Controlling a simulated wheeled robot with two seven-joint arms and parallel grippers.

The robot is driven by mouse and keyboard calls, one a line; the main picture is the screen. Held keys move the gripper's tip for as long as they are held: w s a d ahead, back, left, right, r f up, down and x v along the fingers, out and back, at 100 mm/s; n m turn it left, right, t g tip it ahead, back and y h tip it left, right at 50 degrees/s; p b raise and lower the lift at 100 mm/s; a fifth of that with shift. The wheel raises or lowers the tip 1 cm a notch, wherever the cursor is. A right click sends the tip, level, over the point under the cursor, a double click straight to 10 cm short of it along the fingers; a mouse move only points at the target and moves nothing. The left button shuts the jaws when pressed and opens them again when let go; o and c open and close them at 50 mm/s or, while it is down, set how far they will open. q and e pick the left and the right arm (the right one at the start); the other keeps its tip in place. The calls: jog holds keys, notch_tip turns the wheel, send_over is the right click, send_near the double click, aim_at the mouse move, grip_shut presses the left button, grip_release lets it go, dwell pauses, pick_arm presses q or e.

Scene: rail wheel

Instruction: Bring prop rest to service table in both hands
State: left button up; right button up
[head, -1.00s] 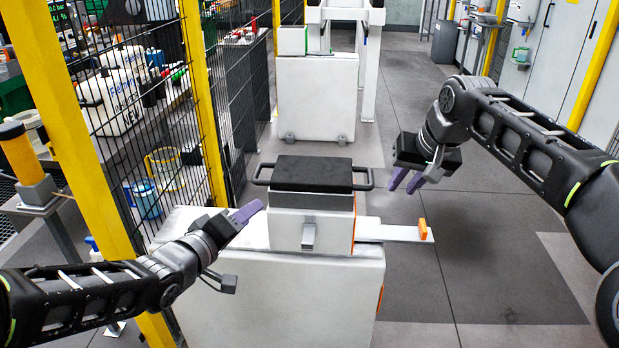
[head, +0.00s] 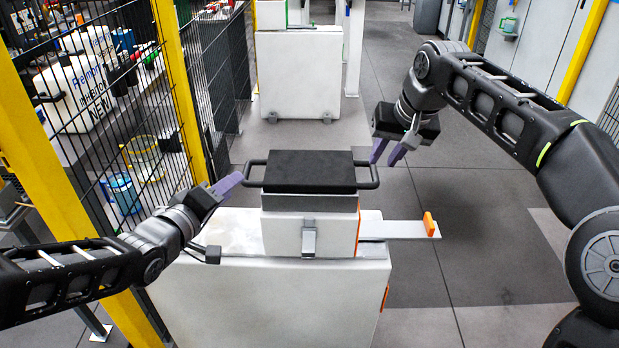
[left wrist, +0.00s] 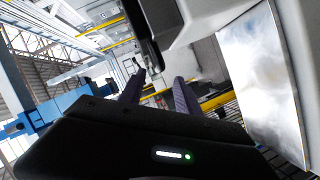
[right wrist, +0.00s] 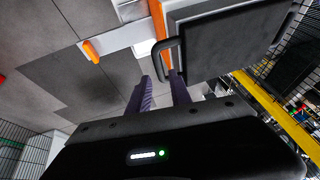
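The prop rest (head: 308,168) is a black flat pad with a bar handle at each end. It lies level on a white-and-grey block on a white cabinet. My left gripper (head: 229,186) is open beside the left handle (head: 254,172); in the left wrist view the handle (left wrist: 146,50) shows beyond its parted fingers. My right gripper (head: 384,153) is open just beside the right handle (head: 369,174); in the right wrist view its parted fingers are close to that handle (right wrist: 158,60). Neither holds anything. I cannot tell which surface is the service table.
The white cabinet (head: 270,300) stands in front of me, with a plate and orange stop (head: 430,224) on its right. Another white cabinet (head: 300,75) stands behind. A mesh fence with yellow posts (head: 180,90) runs along the left. The floor at right (head: 480,230) is clear.

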aim_at(244, 173)
pick_arm(q)
jog(key=x, duration=0.7)
jog(key=shift+w+d, duration=0.1)
jog(key=shift+w, duration=0.05)
pick_arm(e)
jog(key=x, duration=0.7)
jog(key=shift+w+f, duration=0.1)
jog(key=shift+f, duration=0.05)
pick_arm(q)
jog(key=c, duration=0.6)
pick_arm(e)
grip_shut()
pick_arm(q)
grip_shut()
jog(key=shift+f, duration=0.2)
jog(key=shift+r, duration=0.5)
pick_arm(e)
jog(key=shift+w+r, duration=0.1)
jog(key=shift+r, duration=0.35)
